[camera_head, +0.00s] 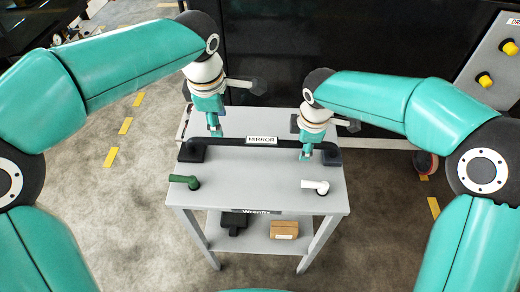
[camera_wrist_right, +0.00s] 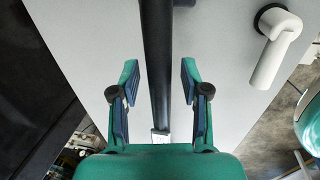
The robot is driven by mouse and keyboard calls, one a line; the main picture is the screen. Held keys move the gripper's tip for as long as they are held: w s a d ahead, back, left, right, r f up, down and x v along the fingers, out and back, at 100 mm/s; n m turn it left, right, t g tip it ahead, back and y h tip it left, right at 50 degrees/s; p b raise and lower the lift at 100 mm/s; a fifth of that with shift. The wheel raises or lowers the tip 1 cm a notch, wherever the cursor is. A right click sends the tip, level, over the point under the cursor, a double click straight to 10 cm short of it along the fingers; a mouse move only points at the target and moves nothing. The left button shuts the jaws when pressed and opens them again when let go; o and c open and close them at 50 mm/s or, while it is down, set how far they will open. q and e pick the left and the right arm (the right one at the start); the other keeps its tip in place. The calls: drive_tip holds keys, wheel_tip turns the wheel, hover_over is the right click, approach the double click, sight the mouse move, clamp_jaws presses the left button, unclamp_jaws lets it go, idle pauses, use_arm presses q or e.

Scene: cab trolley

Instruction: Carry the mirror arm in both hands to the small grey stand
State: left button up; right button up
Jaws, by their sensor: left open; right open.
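The mirror arm (camera_head: 240,142) is a long black bar with a white MIRROR label (camera_head: 262,140). It lies across the back of a grey two-level table, with a black block at each end. My left gripper (camera_head: 214,130) is open above the bar's left part, pointing down. My right gripper (camera_head: 306,154) is open at the bar's right part. In the right wrist view the bar (camera_wrist_right: 156,60) runs between the spread fingers of my right gripper (camera_wrist_right: 157,80), apart from both. I cannot tell whether this grey table is the small grey stand; no other shows clearly.
A cardboard box (camera_head: 284,230) and a black item (camera_head: 233,221) lie on the lower shelf. A dark panel rises behind. Floor is clear at the left.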

drive_tip(key=shift+r, duration=0.35)
use_arm(q)
drive_tip(key=shift+s+r, duration=0.1)
drive_tip(key=shift+r, duration=0.35)
use_arm(e)
wheel_tip(320, 180, up, 11)
drive_tip(key=s, duration=0.2)
drive_tip(key=shift+s, duration=0.15)
